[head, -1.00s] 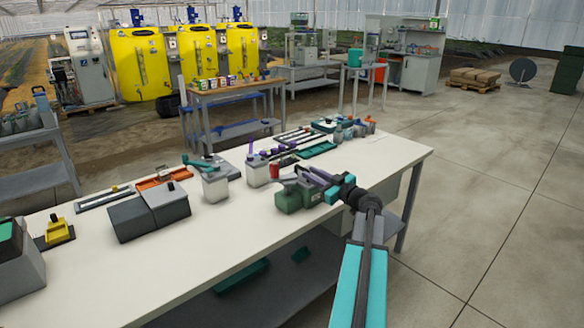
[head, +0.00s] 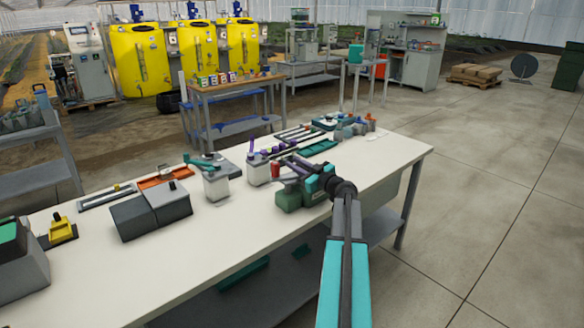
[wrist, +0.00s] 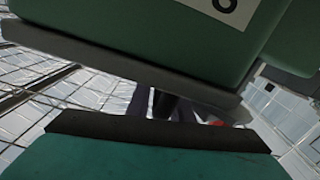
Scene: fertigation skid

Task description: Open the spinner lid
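A small dark green box (head: 288,198), which seems to be the spinner, stands near the front edge of the white bench, towards its right end. My gripper (head: 290,165) is low over the top of this box. Its fingers are small and partly lost against the things behind, so I cannot tell their opening or whether they touch the lid. In the wrist view a green body (wrist: 150,35) with a white label and a grey rim fills the top. A teal surface with a dark edge fills the bottom, with a narrow gap between. The lid's edge is not clear.
A white container (head: 258,170) with a purple top and a red can (head: 275,169) stand close behind the green box. The bench's right front corner is clear.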

